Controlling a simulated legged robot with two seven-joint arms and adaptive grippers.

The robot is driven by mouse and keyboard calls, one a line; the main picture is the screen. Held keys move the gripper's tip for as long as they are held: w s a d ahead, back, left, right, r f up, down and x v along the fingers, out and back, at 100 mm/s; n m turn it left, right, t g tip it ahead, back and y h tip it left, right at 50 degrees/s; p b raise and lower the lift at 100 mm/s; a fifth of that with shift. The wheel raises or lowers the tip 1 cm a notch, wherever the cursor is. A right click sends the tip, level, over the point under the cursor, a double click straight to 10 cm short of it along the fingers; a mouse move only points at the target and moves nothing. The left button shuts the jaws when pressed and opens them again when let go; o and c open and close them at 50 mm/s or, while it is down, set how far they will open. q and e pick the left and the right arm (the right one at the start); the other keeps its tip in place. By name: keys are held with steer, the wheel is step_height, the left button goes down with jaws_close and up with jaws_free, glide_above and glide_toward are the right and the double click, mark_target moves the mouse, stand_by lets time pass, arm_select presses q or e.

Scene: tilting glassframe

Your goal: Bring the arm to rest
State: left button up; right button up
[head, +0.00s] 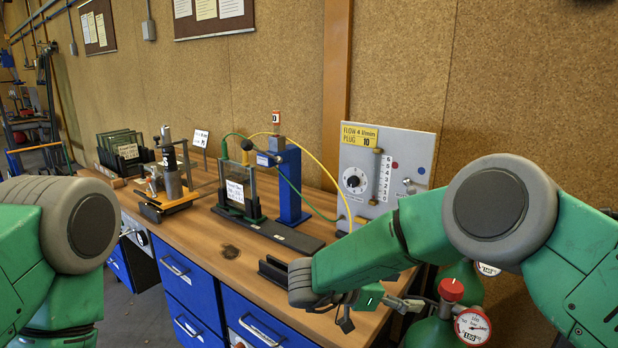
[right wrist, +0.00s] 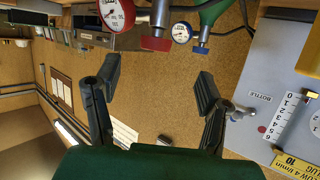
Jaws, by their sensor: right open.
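My right arm comes in from the right in the head view, its forearm reaching left over the front right of the bench. My right gripper (head: 376,310) is at the bench's right end, near the gas bottles. In the right wrist view the right gripper (right wrist: 157,80) is open, its two dark fingers wide apart with nothing between them. My left arm shows at the left edge of the head view, but its gripper is out of view. A glass panel with a white label (head: 236,191) stands upright in a dark frame on the bench, apart from my right gripper.
The wooden bench (head: 190,235) has blue drawers. A blue stand (head: 290,185) and a grey flow panel (head: 408,150) stand behind. A fixture (head: 172,180) and dark panes (head: 120,145) are farther left. A green bottle with a gauge (head: 472,326) is near my right gripper.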

steer(key=s+d+f+n+t+y+b, duration=0.25)
steer(key=f+n+y, duration=0.2)
steer(key=f, duration=0.55)
steer(key=s+d+f+n+t+y+b, duration=0.2)
steer(key=f+n+t+y, duration=0.15)
steer(key=f+n, duration=0.45)
steer(key=s+d+f+n+g+y+b, duration=0.1)
steer(key=s+d+f+g+y, duration=0.15)
steer(key=s+f, duration=0.55)
steer(key=s+d+f+n+g+y+b, duration=0.1)
steer(key=s+f+g+y+b, duration=0.3)
steer(key=s, duration=0.8)
steer(key=s+d+f+n+g+p, duration=0.1)
steer(key=s+d+g, duration=0.1)
steer(key=s, duration=1.1)
steer(key=shift+s+g+h, duration=0.15)
steer(key=shift+g+h, duration=0.3)
